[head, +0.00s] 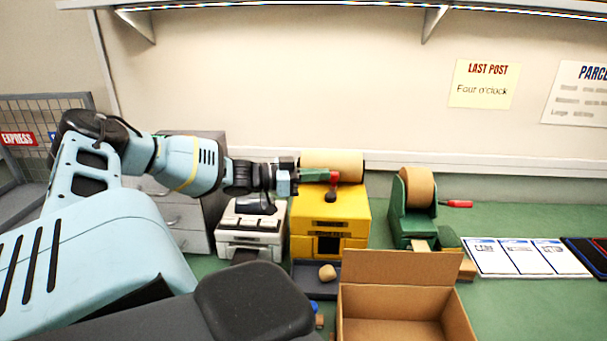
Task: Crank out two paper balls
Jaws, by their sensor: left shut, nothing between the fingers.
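A yellow paper-ball machine (358,222) stands at the middle of the bench, with a large brown paper roll (345,160) on top. Its crank has a red arm (334,177) and a dark knob (330,196) on the front. A dark tray (306,283) lies below its opening, and one crumpled tan paper ball (327,272) rests in it. My left gripper (318,176) is shut at the red crank arm, in front of the roll; I cannot tell whether it touches the crank. My right gripper is not in view.
An open cardboard box (400,270) stands in front right of the tray. A green tape dispenser (402,212) is to the right, a grey-white machine (248,240) to the left. Grey drawers (185,215) stand further left. White cards (525,257) lie at the right.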

